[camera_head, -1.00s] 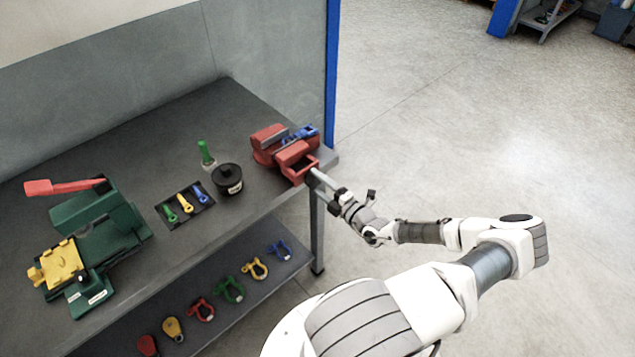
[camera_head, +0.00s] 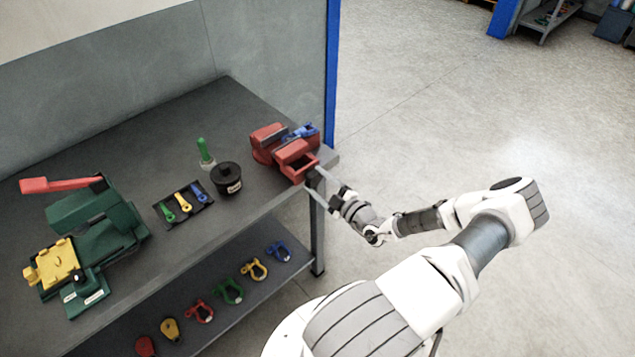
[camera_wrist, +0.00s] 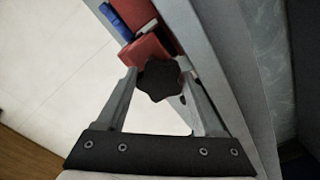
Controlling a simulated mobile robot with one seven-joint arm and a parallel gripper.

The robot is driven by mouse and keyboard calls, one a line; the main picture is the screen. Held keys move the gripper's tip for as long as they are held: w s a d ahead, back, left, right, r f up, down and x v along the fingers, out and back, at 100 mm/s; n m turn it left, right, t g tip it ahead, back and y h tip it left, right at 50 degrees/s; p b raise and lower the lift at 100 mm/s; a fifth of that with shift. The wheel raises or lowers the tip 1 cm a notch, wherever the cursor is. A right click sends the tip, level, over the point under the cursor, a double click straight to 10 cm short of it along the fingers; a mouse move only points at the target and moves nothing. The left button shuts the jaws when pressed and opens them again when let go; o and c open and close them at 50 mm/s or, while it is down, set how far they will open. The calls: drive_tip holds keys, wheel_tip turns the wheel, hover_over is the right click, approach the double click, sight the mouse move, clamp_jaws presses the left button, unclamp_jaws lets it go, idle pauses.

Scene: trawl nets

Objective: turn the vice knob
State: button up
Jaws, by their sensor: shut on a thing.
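The red vice (camera_head: 296,158) sits at the right end of the workbench, with a blue piece (camera_head: 303,131) at its jaws. Its black lobed knob (camera_wrist: 159,80) shows in the wrist view on the vice's front side. In the head view the knob (camera_head: 315,179) is small and partly covered by my fingers. My gripper (camera_head: 318,185) reaches the knob from the front right, beyond the bench edge. In the wrist view, the two fingers of my gripper (camera_wrist: 158,88) stand on either side of the knob and are shut on it. The exact contact spots are hard to see.
The workbench (camera_head: 130,150) also holds a black round container (camera_head: 227,179), a green-handled tool (camera_head: 204,152), a mat of small tools (camera_head: 183,203) and a green machine (camera_head: 95,225). Several coloured shackles lie on the lower shelf (camera_head: 205,330).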

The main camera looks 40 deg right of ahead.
drive_tip(key=shift+s+d+f, duration=0.1)
drive_tip(key=shift+s+f, duration=0.1)
drive_tip(key=o, duration=1.3)
drive_tip(key=shift+r, duration=0.1)
drive_tip(key=shift+o, duration=0.4)
drive_tip(key=s+d+b, duration=0.1)
drive_tip(key=s+b, duration=0.1)
drive_tip(key=s, duration=1.5)
drive_tip(key=shift+s+b, duration=0.15)
drive_tip(key=shift+b, duration=0.15)
drive_tip(key=shift+d+r, duration=0.1)
